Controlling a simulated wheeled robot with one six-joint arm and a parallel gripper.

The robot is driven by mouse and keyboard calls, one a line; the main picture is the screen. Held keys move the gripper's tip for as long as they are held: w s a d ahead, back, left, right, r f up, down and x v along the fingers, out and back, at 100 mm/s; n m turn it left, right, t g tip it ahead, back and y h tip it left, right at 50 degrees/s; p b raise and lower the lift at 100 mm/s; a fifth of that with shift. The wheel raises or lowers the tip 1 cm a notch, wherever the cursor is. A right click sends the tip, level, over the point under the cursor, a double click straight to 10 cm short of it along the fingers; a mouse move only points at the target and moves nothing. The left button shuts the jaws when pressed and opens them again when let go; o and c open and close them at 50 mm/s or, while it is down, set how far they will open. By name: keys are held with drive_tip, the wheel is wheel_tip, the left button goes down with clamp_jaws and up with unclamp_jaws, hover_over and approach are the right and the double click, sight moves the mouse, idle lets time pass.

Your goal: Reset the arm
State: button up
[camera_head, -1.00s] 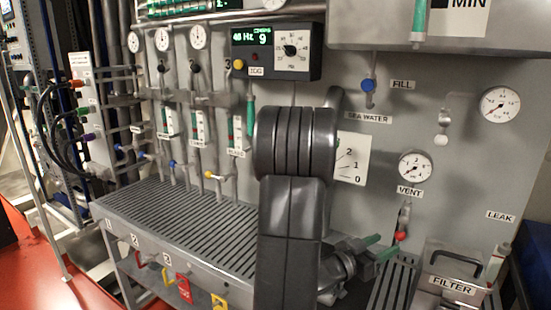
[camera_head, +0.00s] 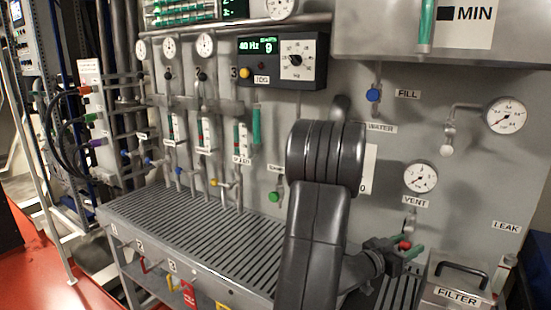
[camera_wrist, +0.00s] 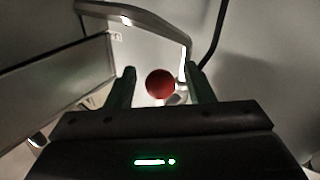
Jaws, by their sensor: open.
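My gripper (camera_wrist: 160,73) is open, with its two dark green fingers apart. In the wrist view a round red knob (camera_wrist: 160,83) shows between and beyond the fingertips; I cannot tell whether they touch it. In the head view my gripper (camera_head: 400,250) is low in front of the panel, by the red knob (camera_head: 404,245) below the VENT label. My dark arm bends up and over in the middle of the head view and hides part of the panel.
A slatted grey bench (camera_head: 190,240) runs along the panel. A FILTER box (camera_head: 456,290) with a handle stands just right of my gripper. Red floor (camera_head: 40,275) is free at the left.

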drive_tip(key=r+b+v, duration=0.1)
drive_tip(key=b+v, duration=0.1)
drive_tip(key=v, duration=1.1)
drive_tip(key=x, duration=0.4)
drive_tip(key=p+x, duration=0.1)
drive_tip(key=x, duration=0.3)
drive_tip(key=f+p+x, duration=0.1)
drive_tip(key=x, duration=0.4)
drive_tip(key=shift+d, duration=0.15)
drive_tip(key=shift+w+r+m+p, duration=0.2)
drive_tip(key=shift+r+m+p, duration=0.1)
drive_tip(key=shift+p, duration=0.45)
drive_tip(key=shift+a+m+y+p, duration=0.3)
drive_tip(key=shift+p, duration=0.1)
drive_tip(key=b+v, duration=0.2)
drive_tip(key=v, duration=1.2)
drive_tip(key=s+d+f+n+t+y+b, duration=0.2)
drive_tip(key=n+t+b, duration=0.6)
drive_tip(key=b, duration=1.1)
drive_tip(key=s+d+n+y, duration=0.2)
drive_tip(key=d, duration=0.1)
drive_tip(key=shift+t+y+b, duration=0.3)
drive_tip(key=shift+t+b, duration=0.1)
